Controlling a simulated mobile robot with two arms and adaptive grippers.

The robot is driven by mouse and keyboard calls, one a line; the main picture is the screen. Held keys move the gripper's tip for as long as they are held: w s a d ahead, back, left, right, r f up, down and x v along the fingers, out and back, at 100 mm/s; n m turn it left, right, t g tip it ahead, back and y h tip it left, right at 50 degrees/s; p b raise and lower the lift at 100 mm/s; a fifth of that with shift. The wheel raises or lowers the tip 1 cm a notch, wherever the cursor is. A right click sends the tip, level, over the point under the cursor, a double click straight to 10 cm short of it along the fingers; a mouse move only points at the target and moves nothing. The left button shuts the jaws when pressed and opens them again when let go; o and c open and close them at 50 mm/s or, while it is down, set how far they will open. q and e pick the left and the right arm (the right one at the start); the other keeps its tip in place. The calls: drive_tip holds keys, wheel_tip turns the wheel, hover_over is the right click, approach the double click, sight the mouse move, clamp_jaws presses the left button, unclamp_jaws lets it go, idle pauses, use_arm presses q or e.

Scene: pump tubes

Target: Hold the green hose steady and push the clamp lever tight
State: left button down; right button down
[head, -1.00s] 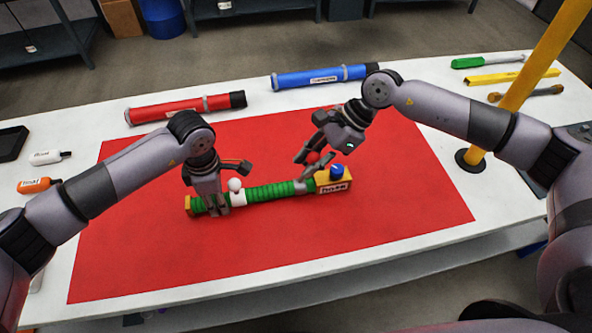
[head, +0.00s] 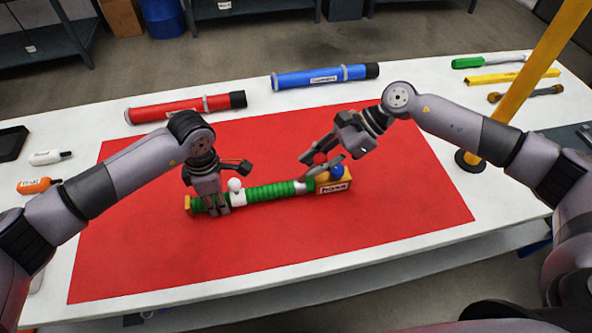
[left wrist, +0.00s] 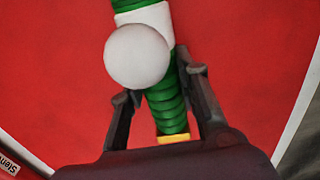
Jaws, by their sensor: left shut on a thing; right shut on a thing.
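The green ribbed hose (head: 270,191) lies across the red mat, with a white collar (head: 238,199) and white ball near its left part. Its right end meets a yellow labelled block (head: 335,187) with a blue knob (head: 336,172). My left gripper (head: 217,208) is shut on the hose left of the collar; the left wrist view shows its fingers on both sides of the green hose (left wrist: 165,98). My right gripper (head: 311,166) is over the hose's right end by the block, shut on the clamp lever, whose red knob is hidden. A pale clamp part (head: 301,187) shows below it.
A red tube (head: 180,108) and a blue tube (head: 320,77) lie at the back of the white table. A yellow post (head: 520,85) stands at the right, near several tools. Bottles lie at the left edge. The mat (head: 270,260) in front is clear.

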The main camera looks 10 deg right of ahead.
drive_tip(key=shift+d+f, duration=0.1)
drive_tip(key=shift+d+f+y, duration=0.15)
drive_tip(key=shift+d+y, duration=0.1)
drive_tip(key=shift+y, duration=0.35)
drive_tip(key=shift+d+f+y, duration=0.2)
drive_tip(key=shift+d+y, duration=0.05)
drive_tip(key=shift+y, duration=0.25)
drive_tip(key=shift+r, duration=0.2)
drive_tip(key=shift+r, duration=0.5)
use_arm(q)
drive_tip(key=shift+f, duration=0.1)
use_arm(e)
drive_tip(key=c, duration=1)
unclamp_jaws()
drive_tip(key=shift+f, duration=0.15)
drive_tip(key=shift+c, duration=0.2)
